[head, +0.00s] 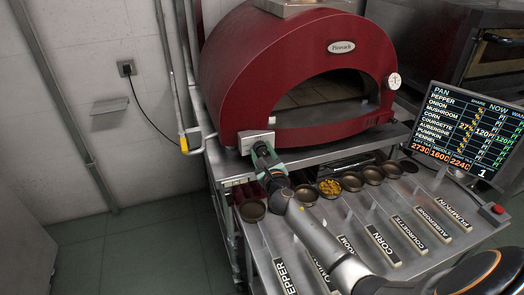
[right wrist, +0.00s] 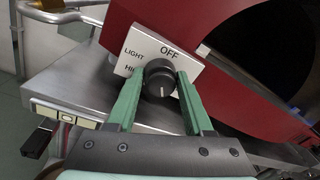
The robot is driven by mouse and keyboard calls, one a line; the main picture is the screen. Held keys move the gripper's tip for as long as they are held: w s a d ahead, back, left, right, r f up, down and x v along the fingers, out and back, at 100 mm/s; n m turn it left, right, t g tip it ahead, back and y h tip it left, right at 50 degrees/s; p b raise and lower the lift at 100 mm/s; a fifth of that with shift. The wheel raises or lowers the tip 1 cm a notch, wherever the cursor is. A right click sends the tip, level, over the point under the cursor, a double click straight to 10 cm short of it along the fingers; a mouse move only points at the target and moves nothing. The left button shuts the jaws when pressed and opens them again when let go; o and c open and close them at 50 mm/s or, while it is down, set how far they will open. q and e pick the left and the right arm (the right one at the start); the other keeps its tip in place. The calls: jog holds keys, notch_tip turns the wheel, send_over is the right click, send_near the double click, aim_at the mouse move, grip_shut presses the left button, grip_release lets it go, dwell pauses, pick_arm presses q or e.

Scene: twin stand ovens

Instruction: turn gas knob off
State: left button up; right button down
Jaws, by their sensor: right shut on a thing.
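The black gas knob (right wrist: 160,80) sits on a pale plate (right wrist: 178,50) marked OFF at the top and LIGHT and HIGH on the left. A short pale mark shows on the knob's lower part; I cannot tell which setting it stands for. My right gripper (right wrist: 160,75) is shut on the knob, one green finger on each side. In the head view the plate (head: 256,138) is on the front left of the red oven (head: 290,60), and my right gripper (head: 264,156) is right at it, hiding the knob. My left gripper is out of view.
A steel counter (head: 330,225) with small bowls (head: 253,210) and labelled strips lies in front of the oven. A yellow-handled gas pipe (head: 184,143) runs left of it. An order screen (head: 466,135) stands at right. The floor (head: 150,250) at left is clear.

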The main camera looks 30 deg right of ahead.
jog(key=m, duration=0.4)
jog(key=shift+y+p, duration=0.3)
jog(key=shift+p, duration=0.05)
jog(key=m, duration=0.5)
jog(key=shift+m+g+y, duration=0.3)
jog(key=m, duration=0.5)
jog(key=shift+d+y, duration=0.1)
jog(key=shift+y, duration=0.2)
jog(key=m, duration=0.5)
jog(key=shift+y, duration=0.3)
jog(key=m+t, duration=0.1)
jog(key=m, duration=0.4)
jog(key=shift+d, duration=0.1)
jog(key=m, duration=1.1)
jog(key=shift+f+t, duration=0.1)
jog(key=shift+t, duration=0.3)
jog(key=shift+m, duration=2.6)
